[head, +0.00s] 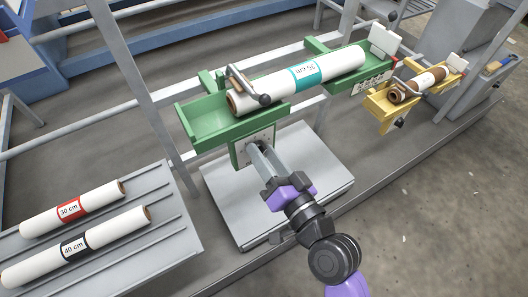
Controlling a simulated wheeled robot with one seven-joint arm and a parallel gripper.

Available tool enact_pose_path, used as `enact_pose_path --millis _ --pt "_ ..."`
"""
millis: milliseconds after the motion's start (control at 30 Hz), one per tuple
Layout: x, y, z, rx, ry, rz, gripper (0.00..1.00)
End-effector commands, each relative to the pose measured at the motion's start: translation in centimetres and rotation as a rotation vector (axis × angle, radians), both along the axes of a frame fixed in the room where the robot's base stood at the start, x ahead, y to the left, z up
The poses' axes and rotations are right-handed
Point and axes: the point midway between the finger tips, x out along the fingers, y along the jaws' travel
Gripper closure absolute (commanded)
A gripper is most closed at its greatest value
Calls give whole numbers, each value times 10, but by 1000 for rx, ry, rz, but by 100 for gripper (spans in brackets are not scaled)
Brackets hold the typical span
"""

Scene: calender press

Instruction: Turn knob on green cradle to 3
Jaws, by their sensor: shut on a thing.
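The green cradle (203,123) stands at the middle of the head view. It bears a white roll (273,84) with a teal "35 cm" label, lying tilted up to the right, with a grey crank-like clamp over its near end. A plate with markings (253,146) is on the cradle's front. My gripper (252,149) reaches up to this plate and is shut at its middle. The knob is hidden by my fingers, so its setting cannot be read. A second plate with small markings (372,83) is at the cradle's right part.
A yellow cradle (381,110) with a smaller roll stands at the right. A grey rack (140,245) at lower left holds a red-labelled 30 cm roll (73,208) and a black-labelled 40 cm roll (75,245). Grey rails and posts stand behind. The floor at lower right is clear.

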Motion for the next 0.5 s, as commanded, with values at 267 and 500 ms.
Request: enact_pose_path --millis 267,500 --pt "0 -1 -1 15 11 -1 100" --pt "0 -1 -1 14 10 -1 59"
